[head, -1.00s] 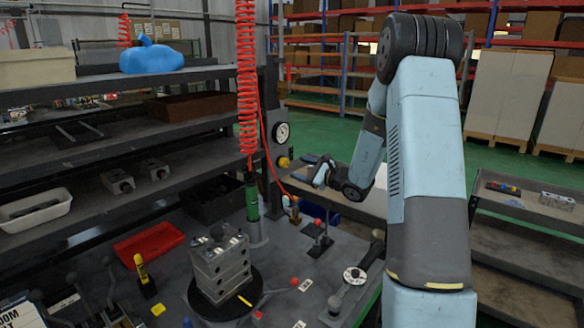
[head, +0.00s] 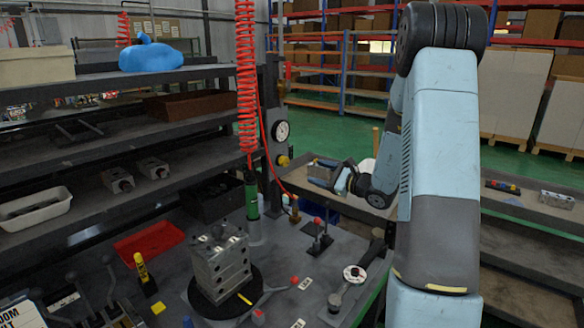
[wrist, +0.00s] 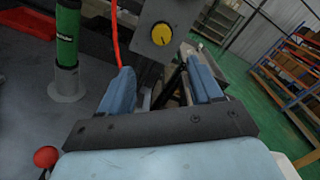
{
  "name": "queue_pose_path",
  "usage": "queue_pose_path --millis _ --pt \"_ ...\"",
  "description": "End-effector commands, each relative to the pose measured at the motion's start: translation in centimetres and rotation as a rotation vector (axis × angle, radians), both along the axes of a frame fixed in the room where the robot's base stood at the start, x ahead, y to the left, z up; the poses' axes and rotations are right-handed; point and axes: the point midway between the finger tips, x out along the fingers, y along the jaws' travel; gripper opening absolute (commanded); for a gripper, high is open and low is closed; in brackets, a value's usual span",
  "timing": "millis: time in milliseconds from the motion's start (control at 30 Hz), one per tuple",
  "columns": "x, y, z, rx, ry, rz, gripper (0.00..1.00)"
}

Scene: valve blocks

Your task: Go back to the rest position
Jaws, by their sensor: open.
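My gripper (head: 326,173) is at the end of my bent arm, in the air past the right part of the workbench in the head view. In the wrist view its two blue fingers stand wide apart, and the gripper (wrist: 160,78) holds nothing. The stacked grey valve block (head: 219,265) sits on a round black turntable (head: 225,306) on the bench, well apart from my gripper.
A green air tool (head: 251,196) hangs on a red coiled hose left of my gripper; it also shows in the wrist view (wrist: 67,40). A post with a gauge (head: 281,131) stands behind. Shelves (head: 90,208) fill the left. Green floor is open behind.

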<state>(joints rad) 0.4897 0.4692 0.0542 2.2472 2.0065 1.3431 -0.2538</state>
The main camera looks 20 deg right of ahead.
Motion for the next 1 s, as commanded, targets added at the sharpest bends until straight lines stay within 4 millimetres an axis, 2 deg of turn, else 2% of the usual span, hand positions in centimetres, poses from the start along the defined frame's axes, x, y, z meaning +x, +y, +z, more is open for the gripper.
queue_pose_path --millis 167,333,500,700,833,1000 --pt "-0.5 1.1 0.8 -0.023 -0.004 0.036 0.64" --pt "-3.1 5.2 3.4 -0.128 -0.012 0.184 0.64" --pt "-7.3 9.7 5.9 -0.282 -0.018 0.366 0.64" --pt "-12.8 13.5 7.7 -0.489 -0.03 0.556 0.64" --pt "-16.4 15.1 8.5 -0.633 -0.042 0.664 0.64" --pt "-21.0 16.1 9.2 -0.834 -0.062 0.785 0.64"
